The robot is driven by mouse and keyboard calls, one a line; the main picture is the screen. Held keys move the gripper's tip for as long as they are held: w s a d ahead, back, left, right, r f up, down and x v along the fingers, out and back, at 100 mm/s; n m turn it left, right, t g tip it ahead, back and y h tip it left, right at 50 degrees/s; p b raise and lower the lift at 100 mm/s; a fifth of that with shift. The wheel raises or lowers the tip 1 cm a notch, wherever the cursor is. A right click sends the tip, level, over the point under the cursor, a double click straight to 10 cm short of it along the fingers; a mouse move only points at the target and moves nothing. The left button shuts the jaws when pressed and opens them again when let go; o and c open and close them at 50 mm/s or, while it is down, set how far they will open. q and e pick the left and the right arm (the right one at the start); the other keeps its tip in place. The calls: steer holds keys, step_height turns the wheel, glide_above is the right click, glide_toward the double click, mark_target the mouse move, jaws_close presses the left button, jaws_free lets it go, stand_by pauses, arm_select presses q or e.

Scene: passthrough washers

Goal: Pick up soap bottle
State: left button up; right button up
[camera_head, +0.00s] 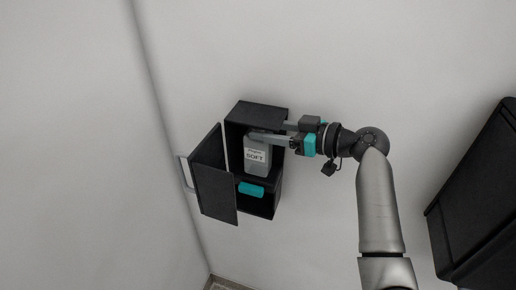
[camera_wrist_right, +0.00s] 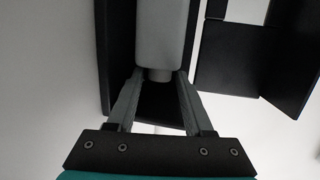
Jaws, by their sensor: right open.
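The soap bottle (camera_head: 257,160) is grey with a white label reading "SOFT". It stands upright inside a small black cabinet (camera_head: 259,112) with its door open. My right gripper (camera_head: 266,132) reaches in from the right at the height of the bottle's top, with its fingers apart. In the right wrist view, the bottle (camera_wrist_right: 162,35) appears upside down, its narrow neck between the two open fingertips (camera_wrist_right: 159,74). Gaps show on both sides of the neck, and I cannot tell whether either finger touches the bottle. My left gripper is not in view.
The black cabinet door (camera_head: 212,180) stands open to the left, with a light handle (camera_head: 184,173). A teal item (camera_head: 251,188) lies in the cabinet below the bottle. A large black box (camera_head: 480,200) is at the far right. Bare pale wall surrounds the cabinet.

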steer(key=shift+c, duration=0.4)
jaws_close()
stand_by(1.0)
